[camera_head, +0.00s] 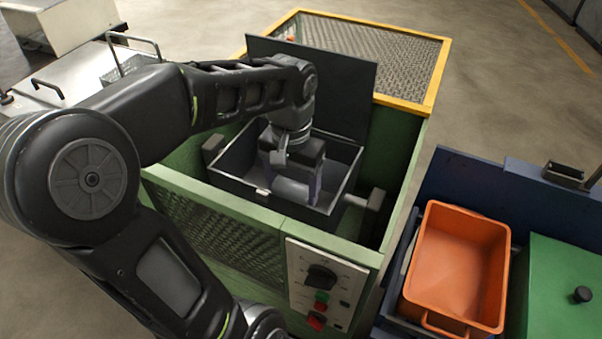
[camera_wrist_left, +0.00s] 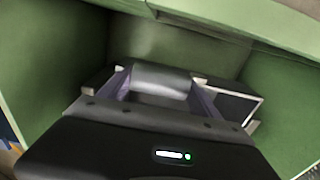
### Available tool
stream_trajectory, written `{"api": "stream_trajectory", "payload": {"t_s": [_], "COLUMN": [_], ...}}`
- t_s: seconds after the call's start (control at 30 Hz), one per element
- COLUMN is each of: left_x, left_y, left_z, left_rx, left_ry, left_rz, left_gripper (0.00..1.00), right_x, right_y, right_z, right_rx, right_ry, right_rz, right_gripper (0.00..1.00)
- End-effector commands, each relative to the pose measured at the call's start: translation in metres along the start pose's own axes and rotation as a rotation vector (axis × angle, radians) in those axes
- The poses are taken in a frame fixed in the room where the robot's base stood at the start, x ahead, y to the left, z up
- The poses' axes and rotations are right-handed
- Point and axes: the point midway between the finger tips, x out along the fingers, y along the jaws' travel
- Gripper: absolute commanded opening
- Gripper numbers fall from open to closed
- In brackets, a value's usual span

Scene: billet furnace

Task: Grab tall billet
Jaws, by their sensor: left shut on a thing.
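The billet (camera_head: 290,190) is a grey metal cylinder. It lies across between the fingers of my left gripper (camera_head: 291,183), inside the open dark metal box (camera_head: 236,186) of the green furnace (camera_head: 195,195). In the left wrist view the billet (camera_wrist_left: 162,78) spans the gap between the two purplish fingers, which are shut on it. I cannot tell whether the billet touches the box floor. My gripper body hides part of the box interior. My right gripper is not in view.
The box's dark lid (camera_head: 335,85) stands open behind my gripper. The furnace's control panel (camera_head: 322,285) faces front. To the right, an orange bin (camera_head: 455,262) sits empty beside a green lid (camera_head: 555,285). A yellow-framed mesh cover (camera_head: 375,50) is at the back.

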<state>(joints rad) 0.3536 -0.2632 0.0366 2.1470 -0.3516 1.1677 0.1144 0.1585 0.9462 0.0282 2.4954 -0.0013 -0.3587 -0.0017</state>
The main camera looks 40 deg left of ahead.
Motion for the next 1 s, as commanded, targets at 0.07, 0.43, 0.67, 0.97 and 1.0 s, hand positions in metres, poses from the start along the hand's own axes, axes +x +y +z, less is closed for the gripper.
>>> {"api": "stream_trajectory", "payload": {"t_s": [0.07,0.43,0.67,0.97,1.0], "left_x": [-0.0009,-0.0011,-0.0011,-0.0010,-0.0010], "left_y": [0.0001,0.0001,0.0001,0.0001,0.0001], "left_z": [0.0042,0.0078,0.0076,0.0075,0.0075], "left_rx": [0.000,0.000,0.000,0.000,0.000], "left_ry": [0.003,0.003,0.003,0.003,0.003], "left_rz": [0.000,0.000,0.000,0.000,0.000], "left_gripper": [0.00,0.00,0.00,0.00,0.00], "right_x": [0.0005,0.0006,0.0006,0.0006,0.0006], "right_y": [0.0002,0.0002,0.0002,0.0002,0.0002], "right_z": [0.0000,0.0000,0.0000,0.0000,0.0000], "right_rx": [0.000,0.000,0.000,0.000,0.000], "right_ry": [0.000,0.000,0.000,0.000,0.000], "right_rz": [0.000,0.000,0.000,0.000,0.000], "right_gripper": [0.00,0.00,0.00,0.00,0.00]}}
